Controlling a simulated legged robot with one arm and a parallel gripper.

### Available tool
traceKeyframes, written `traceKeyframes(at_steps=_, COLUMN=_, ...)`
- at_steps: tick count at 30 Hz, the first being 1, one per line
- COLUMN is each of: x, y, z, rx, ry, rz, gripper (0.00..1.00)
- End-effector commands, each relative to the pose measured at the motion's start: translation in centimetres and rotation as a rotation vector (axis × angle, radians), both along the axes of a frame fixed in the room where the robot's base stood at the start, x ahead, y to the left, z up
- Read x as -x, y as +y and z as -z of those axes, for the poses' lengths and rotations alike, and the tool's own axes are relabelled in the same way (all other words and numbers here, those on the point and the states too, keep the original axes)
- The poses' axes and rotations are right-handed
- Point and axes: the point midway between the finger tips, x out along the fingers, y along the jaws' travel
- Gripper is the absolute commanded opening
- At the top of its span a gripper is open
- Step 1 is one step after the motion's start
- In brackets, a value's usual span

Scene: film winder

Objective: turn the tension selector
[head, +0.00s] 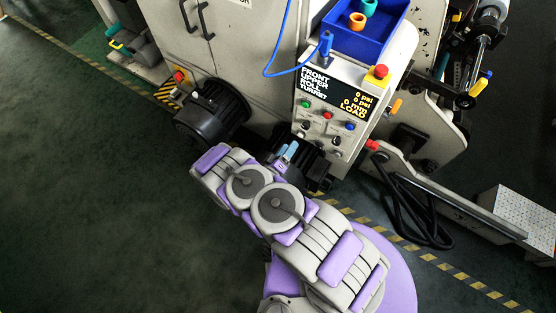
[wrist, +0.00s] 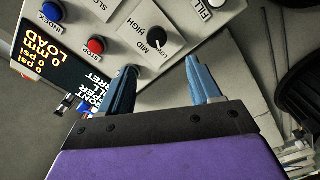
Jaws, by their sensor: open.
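The selector is a black knob (wrist: 157,37) with a pale pointer line, on a light panel marked LOW, MID and HIGH. The line points towards the LOW mark. In the head view the knob seems to be the left black one (head: 305,125) in the panel's lower row. My gripper (wrist: 161,68) is open and empty, its two blue fingers spread apart. In the wrist view the knob lies just beyond the fingertips, between their directions and apart from them. In the head view my gripper (head: 288,152) is below the panel's lower left corner.
A red STOP button (wrist: 95,45) and a blue INDEX button (wrist: 52,11) sit near the knob. A red emergency button (head: 377,75) and a blue bin (head: 362,37) are higher up. A black motor (head: 213,110) stands left of my arm. Open floor lies further left.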

Motion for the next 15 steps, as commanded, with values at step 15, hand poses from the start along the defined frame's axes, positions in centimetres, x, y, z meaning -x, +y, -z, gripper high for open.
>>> traceKeyframes(at_steps=15, x=5.3, y=3.9, z=0.1, rx=-0.002, ry=0.002, rz=-0.001, gripper=0.63)
